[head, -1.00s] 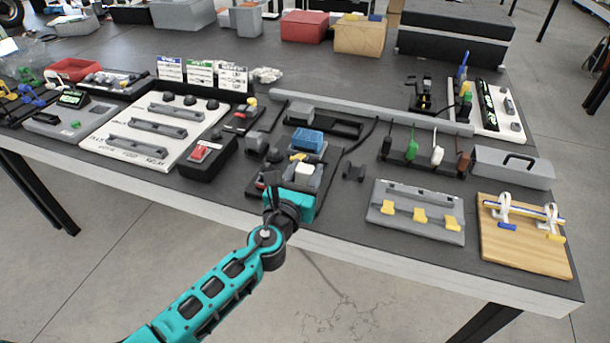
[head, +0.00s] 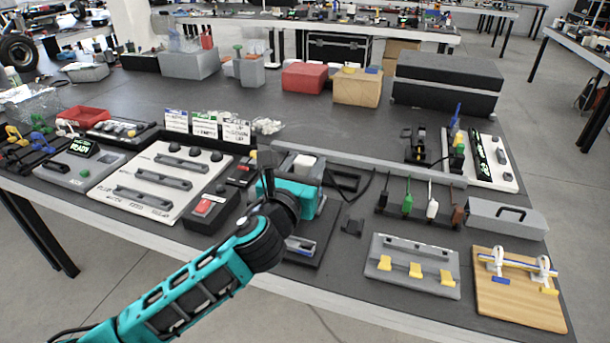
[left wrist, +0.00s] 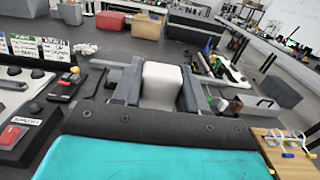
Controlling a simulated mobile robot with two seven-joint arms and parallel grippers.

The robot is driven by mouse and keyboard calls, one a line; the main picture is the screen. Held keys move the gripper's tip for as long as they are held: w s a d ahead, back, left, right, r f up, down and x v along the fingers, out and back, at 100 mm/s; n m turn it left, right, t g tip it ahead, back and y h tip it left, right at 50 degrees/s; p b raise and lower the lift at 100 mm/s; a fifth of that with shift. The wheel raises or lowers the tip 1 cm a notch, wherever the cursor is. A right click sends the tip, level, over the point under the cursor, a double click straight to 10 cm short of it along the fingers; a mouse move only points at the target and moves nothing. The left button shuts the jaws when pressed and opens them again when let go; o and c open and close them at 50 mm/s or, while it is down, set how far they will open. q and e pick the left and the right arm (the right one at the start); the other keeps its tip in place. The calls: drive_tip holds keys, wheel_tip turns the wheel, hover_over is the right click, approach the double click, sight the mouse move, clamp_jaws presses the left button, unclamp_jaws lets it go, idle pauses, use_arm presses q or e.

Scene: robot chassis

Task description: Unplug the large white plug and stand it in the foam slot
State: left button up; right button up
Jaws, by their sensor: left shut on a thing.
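The large white plug (left wrist: 162,86) sits between the two grey fingers of my left gripper (left wrist: 155,92) in the left wrist view. In the head view its white top (head: 304,161) shows just beyond my left gripper (head: 303,172), which is shut on it. The plug is held up over the back part of a dark board (head: 318,240); its lower end is hidden. My right gripper is not in view.
A black box with a red switch (head: 206,206) stands left of the gripper. A long grey rail (head: 390,165) runs behind it. Upright cables with coloured plugs (head: 432,208) and a grey plate with yellow tabs (head: 412,255) are to the right.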

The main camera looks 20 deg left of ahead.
use_arm(q)
drive_tip(key=w+d+f+b, duration=0.9)
drive_tip(key=w+f+b, duration=0.3)
drive_tip(key=f+b, duration=0.2)
drive_tip(key=shift+w, duration=0.15)
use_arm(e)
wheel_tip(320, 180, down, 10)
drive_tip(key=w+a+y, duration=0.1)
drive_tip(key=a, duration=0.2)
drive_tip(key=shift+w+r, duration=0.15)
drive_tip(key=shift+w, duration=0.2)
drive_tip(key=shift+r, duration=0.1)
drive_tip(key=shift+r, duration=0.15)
use_arm(q)
drive_tip(key=shift+f, duration=0.25)
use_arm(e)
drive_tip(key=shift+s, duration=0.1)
